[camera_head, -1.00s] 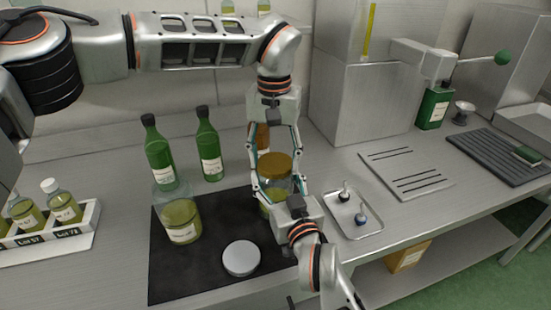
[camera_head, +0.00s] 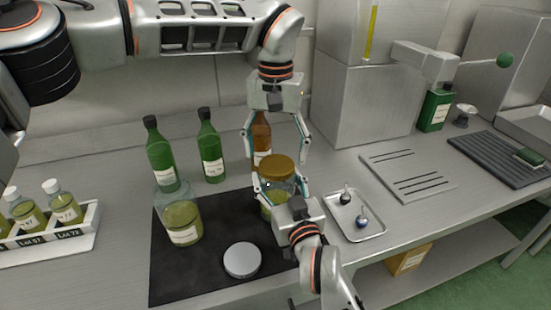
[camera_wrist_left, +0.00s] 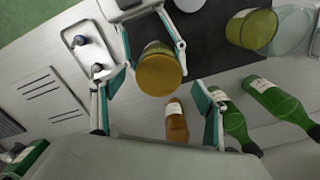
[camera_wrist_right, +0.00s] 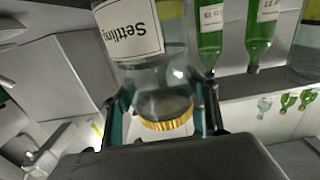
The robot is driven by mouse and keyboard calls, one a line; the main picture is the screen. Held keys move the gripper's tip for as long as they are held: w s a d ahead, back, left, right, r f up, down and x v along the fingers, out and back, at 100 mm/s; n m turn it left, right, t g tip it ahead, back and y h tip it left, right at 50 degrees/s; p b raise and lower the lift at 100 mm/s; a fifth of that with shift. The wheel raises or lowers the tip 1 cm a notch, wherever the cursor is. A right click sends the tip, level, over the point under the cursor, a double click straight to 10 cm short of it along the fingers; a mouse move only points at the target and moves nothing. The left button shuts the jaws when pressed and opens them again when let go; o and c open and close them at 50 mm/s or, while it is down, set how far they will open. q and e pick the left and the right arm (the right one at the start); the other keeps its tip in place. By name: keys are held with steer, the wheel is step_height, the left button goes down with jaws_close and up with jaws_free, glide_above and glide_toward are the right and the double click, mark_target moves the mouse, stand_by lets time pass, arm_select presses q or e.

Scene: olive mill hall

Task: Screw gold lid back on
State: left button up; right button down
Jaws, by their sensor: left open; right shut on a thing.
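The gold lid (camera_head: 276,167) sits level on top of a glass jar (camera_head: 270,208) with yellow-green contents, over the right side of the dark mat. In the right wrist view the lid (camera_wrist_right: 166,122) sits on the neck of the jar, whose label reads "Settling". How tightly it is threaded cannot be seen. My right gripper (camera_head: 281,187) is shut around the jar's upper part, below the lid. My left gripper (camera_head: 276,148) is open and empty above the lid, pointing down; the lid shows between its fingers in the left wrist view (camera_wrist_left: 159,76).
On the dark mat (camera_head: 200,283) are a wide jar (camera_head: 183,224) and a pale round lid (camera_head: 241,260). Green bottles (camera_head: 210,150) and a brown bottle (camera_head: 261,140) stand behind. A small tray (camera_head: 372,230) lies right, a bottle rack (camera_head: 85,232) left.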

arm_select(q)
steer(key=shift+r, duration=0.7)
steer(key=shift+c, duration=0.2)
